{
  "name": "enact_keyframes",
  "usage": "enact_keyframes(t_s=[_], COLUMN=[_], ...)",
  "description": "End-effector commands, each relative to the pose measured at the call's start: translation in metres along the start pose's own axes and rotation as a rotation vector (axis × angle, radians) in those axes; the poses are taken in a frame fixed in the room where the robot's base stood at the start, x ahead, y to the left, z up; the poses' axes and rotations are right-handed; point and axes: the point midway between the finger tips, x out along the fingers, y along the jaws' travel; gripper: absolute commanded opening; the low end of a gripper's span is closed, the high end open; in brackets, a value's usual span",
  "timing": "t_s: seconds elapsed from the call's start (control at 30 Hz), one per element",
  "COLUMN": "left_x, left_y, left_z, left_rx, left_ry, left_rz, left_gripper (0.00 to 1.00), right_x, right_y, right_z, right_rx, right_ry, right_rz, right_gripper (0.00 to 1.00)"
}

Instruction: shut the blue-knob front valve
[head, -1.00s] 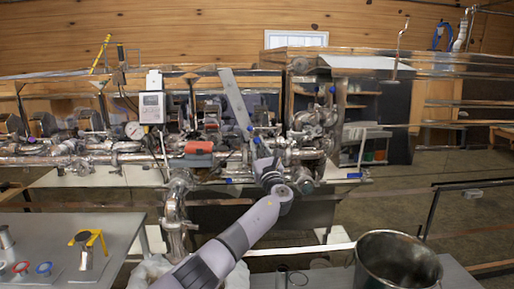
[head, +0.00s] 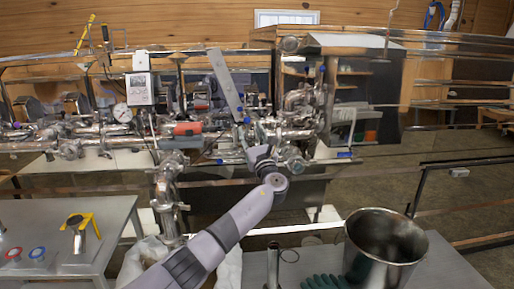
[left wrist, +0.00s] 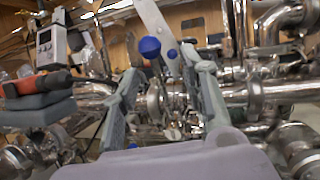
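In the left wrist view a round blue knob (left wrist: 150,47) stands between and beyond my fingertips, with a smaller blue knob (left wrist: 172,54) just to its right. In the head view a blue knob (head: 247,120) shows above my left gripper (head: 259,152), in front of the metal pipework. My left gripper also shows in the left wrist view (left wrist: 168,76), its two grey fingers apart with nothing clearly held. Whether a finger touches the valve cannot be told. Another blue knob (head: 345,154) is at the right end of the pipes. My right gripper is out of view.
A red-handled part (head: 187,128) sits on the pipes left of the gripper. A long flat grey bar (head: 226,84) slants above it. A steel pot (head: 384,246) and green gloves (head: 322,282) are at the lower right. A grey table (head: 110,216) is at left.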

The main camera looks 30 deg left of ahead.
Motion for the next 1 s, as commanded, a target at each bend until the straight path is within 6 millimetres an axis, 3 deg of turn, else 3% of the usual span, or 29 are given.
enact_keyframes(t_s=[0.2, 0.4, 0.6, 1.0], left_x=[-0.050, -0.079, -0.088, -0.088], left_y=[-0.001, -0.001, 0.000, 0.000], left_z=[-0.001, 0.000, 0.000, 0.000], left_rx=[-0.002, -0.002, -0.001, -0.001], left_ry=[0.001, 0.001, 0.000, 0.000], left_rz=[-0.003, -0.001, 0.001, 0.001], left_gripper=[0.40, 0.40, 0.40, 0.40], right_x=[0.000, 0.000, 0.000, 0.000], right_y=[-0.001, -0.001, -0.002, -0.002], right_z=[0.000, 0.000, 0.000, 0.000], right_rx=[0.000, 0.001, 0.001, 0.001], right_ry=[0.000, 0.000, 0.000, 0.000], right_rz=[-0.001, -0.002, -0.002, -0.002], right_gripper=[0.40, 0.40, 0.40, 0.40])
